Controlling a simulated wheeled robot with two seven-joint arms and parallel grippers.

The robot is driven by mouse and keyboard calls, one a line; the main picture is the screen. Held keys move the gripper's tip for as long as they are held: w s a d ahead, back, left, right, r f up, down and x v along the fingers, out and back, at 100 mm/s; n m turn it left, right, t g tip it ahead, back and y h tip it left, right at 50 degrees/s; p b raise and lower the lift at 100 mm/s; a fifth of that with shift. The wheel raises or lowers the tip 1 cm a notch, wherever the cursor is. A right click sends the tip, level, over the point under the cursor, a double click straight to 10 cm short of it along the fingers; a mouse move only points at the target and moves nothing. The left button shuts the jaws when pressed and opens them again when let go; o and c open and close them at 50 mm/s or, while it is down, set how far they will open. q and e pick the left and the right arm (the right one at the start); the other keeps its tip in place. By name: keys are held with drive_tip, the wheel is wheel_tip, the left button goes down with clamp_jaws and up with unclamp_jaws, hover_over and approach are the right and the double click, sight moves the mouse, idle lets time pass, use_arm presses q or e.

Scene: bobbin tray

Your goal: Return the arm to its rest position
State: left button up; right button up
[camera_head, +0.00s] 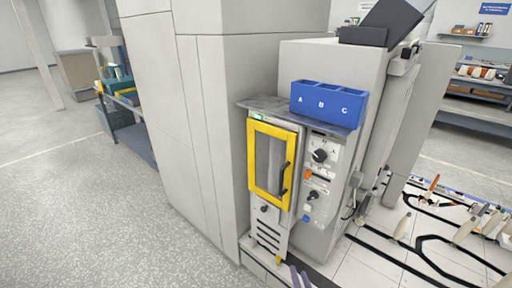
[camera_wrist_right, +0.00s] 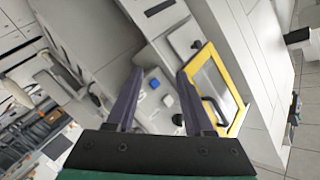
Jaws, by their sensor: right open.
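My right gripper (camera_head: 299,275) shows only as two purple fingertips at the bottom edge of the head view, in front of and below the machine. In the right wrist view the right gripper (camera_wrist_right: 158,80) has its two purple fingers apart, with nothing between them. The machine's control panel (camera_wrist_right: 160,105) lies beyond the fingers, apart from them. My left gripper is in neither view.
The machine has a closed yellow-framed door (camera_head: 271,160) with a dark handle. A blue tray (camera_head: 327,104) marked A, B, C stands on its top plate. A tall grey cabinet (camera_head: 210,110) stands left. A white bench (camera_head: 375,265) with tools is right. Open floor lies left.

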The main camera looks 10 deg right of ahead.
drive_tip(key=s+f+n+g+y, duration=0.1)
drive_tip(key=s+f+n+g, duration=0.55)
drive_tip(key=s+f, duration=0.85)
drive_tip(key=s+d+f+n+g, duration=0.1)
drive_tip(key=s+d+f+g, duration=0.1)
drive_tip(key=s+f, duration=0.2)
drive_tip(key=s+d+f+n+g, duration=0.2)
drive_tip(key=s+d+f+g, duration=0.1)
drive_tip(key=s, duration=0.7)
drive_tip(key=s+d+f+n+g+h, duration=0.1)
drive_tip(key=s+d+f+g, duration=0.1)
drive_tip(key=s+f, duration=0.3)
drive_tip(key=shift+s+d+f+g, duration=0.15)
drive_tip(key=shift+s+d+g, duration=0.1)
drive_tip(key=shift+s+g, duration=0.75)
drive_tip(key=shift+s+t, duration=0.15)
drive_tip(key=shift+t, duration=0.1)
